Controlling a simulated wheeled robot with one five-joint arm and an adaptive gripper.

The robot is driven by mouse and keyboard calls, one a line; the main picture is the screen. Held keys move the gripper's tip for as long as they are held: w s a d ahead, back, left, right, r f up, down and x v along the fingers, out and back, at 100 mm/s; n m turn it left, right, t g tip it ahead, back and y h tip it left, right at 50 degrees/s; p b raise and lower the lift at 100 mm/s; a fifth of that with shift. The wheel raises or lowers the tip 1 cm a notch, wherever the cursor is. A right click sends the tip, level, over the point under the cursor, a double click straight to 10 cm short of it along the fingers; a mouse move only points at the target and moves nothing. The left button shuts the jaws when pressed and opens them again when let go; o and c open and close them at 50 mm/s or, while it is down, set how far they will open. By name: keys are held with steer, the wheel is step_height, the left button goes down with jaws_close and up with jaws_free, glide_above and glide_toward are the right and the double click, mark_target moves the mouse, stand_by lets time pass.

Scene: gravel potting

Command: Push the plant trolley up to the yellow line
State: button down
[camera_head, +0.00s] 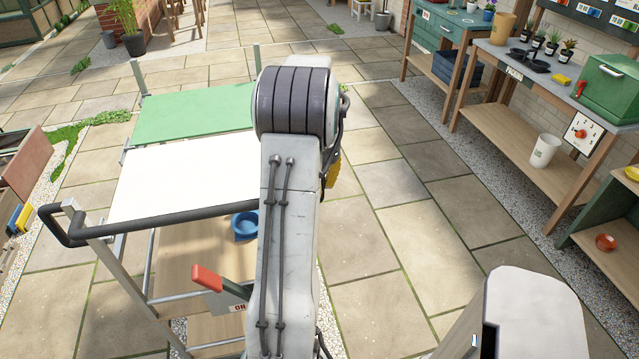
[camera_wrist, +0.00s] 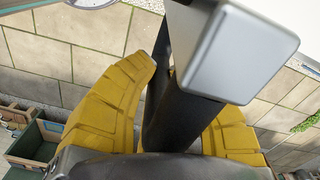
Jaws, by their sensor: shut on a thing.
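The plant trolley (camera_head: 185,176) stands at the left in the head view, with a white top panel, a green panel (camera_head: 195,117) beyond it, a dark handle (camera_head: 150,227) and a wooden lower shelf. A red lever (camera_head: 207,278) with an "ON" plate is at its near side. In the wrist view my gripper (camera_wrist: 185,85) has its yellow fingers closed around a dark bar (camera_wrist: 178,120) of the handle, beside a grey metal end block. In the head view my arm hides the grip and the trolley's right side. I cannot make out a yellow line.
A blue bowl (camera_head: 245,225) is on the trolley's lower shelf. A potting bench (camera_head: 530,130) with pots and a green box (camera_head: 612,88) stands at the right. A white bucket (camera_head: 545,150) is on its lower shelf. Paving between trolley and bench is clear.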

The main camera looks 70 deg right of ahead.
steer(key=shift+f, duration=0.1)
steer(key=c, duration=1.1)
jaws_free()
step_height(320, 180, up, 12)
steer(key=shift+r, duration=0.1)
